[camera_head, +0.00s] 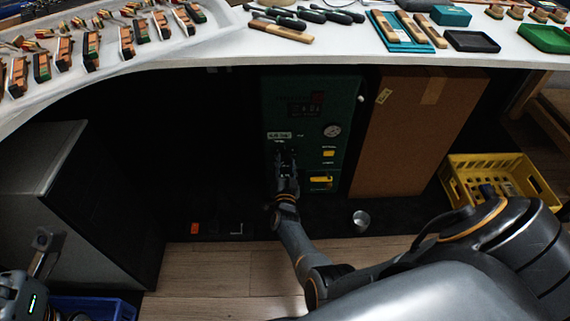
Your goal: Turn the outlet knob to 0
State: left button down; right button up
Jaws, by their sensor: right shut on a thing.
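A green control unit (345,98) stands under the workbench, with a small dark display (304,109), a round gauge (332,130), a white label (279,135) and yellow parts on its front. My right gripper (286,155) is at the front of the unit, just below the white label. It is shut on what appears to be the outlet knob, which the fingers hide. The knob's pointer and setting cannot be read. Part of my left gripper (42,250) shows at the lower left edge, far from the unit; its jaw state is unclear.
The white workbench (225,48) overhangs the unit and carries piano action parts and tools. A cardboard box (418,130) stands close on the unit's right. A yellow crate (495,165) is further right. A metal cup (361,220) stands on the floor. A grey cabinet (60,190) is left.

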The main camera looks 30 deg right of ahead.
jog(key=o, duration=1.2)
